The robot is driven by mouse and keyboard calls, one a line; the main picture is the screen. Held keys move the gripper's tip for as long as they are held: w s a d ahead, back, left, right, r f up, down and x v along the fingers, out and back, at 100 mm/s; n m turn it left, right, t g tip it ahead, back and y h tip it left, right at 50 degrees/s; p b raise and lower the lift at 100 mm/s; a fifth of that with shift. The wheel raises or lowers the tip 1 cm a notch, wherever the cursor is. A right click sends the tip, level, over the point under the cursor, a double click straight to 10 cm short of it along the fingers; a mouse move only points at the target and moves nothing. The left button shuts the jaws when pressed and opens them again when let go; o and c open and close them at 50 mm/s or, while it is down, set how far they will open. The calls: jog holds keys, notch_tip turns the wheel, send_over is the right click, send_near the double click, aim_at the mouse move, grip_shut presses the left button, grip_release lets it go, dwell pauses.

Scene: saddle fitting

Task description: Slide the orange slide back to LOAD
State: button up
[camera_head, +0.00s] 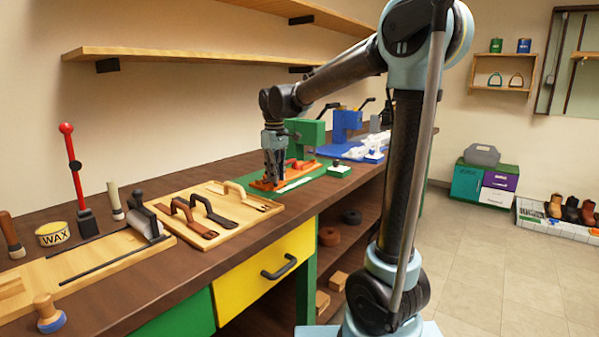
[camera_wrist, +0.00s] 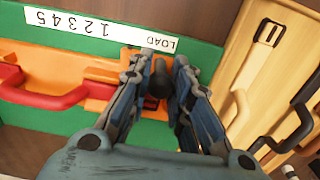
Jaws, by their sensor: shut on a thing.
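The orange slide (camera_head: 267,184) lies on the green base (camera_head: 318,171) of the green press. In the wrist view the orange slide (camera_wrist: 98,91) shows left of my fingers, with a red strap handle (camera_wrist: 45,99) on it. My gripper (camera_head: 271,172) points down over the slide's near end. In the wrist view my gripper (camera_wrist: 160,65) is shut on a dark round knob (camera_wrist: 158,82) at that end. A white scale strip (camera_wrist: 85,30) reads 1 to 5 and LOAD, upside down. My fingers are beside the LOAD end. The knob's foot is hidden.
A wooden board (camera_head: 216,207) with brown and black straps lies close to the green base, on the LOAD side. The green press (camera_head: 307,132) stands behind the slide. A blue press (camera_head: 347,122) is farther along the bench. A wooden shelf (camera_head: 200,54) hangs above.

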jog(key=shift+s+a, duration=1.3)
jog(key=shift+s, duration=0.25)
jog(key=shift+o, duration=1.2)
jog(key=shift+s+a, duration=0.15)
jog(key=shift+s, duration=0.05)
jog(key=o, duration=0.6)
jog(key=shift+r, duration=3)
